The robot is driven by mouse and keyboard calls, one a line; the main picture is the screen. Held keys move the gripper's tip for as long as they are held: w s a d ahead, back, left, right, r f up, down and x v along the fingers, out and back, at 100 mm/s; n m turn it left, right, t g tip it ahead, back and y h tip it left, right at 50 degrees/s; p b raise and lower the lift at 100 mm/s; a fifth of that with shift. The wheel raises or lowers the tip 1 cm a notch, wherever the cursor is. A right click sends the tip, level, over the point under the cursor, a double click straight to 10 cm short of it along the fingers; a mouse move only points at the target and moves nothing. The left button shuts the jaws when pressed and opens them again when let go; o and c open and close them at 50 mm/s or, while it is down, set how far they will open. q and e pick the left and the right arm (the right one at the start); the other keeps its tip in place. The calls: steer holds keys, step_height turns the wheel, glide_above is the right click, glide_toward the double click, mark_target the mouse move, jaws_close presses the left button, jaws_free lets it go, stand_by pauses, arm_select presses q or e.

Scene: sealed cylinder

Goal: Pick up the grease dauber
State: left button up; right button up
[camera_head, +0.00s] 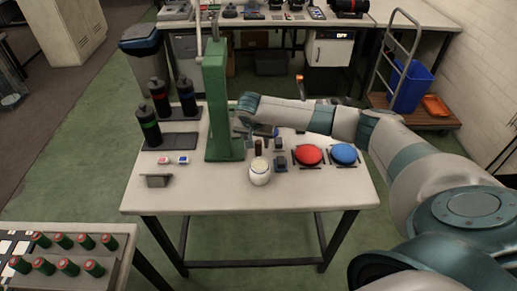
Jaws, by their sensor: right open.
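A white jar (260,174) with a cream-coloured top stands near the front middle of the table. A small dark upright piece (258,147) shows just behind the jar; it may be the grease dauber's handle, but it is too small to tell. My right arm reaches in from the right across the table's back. My right gripper (262,130) is open, low over the table beside the green press, behind the dark upright piece and apart from it. Its fingers are small and partly hidden. My left gripper is out of view.
A tall green press (217,100) stands left of the jar. Red (308,154) and blue (344,153) round buttons sit to the right, and small dark blocks (280,163) lie beside the jar. Black bottles (149,126) stand at the left. The table's front edge (300,203) is clear.

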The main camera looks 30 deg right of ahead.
mark_target(259, 147)
steer(key=shift+w+d+f+p, duration=0.2)
steer(key=shift+f+p, duration=0.4)
steer(key=shift+f, duration=0.05)
steer(key=shift+p+x, duration=0.4)
steer(key=shift+x, duration=1.5)
steer(key=shift+s, duration=0.1)
jaws_close()
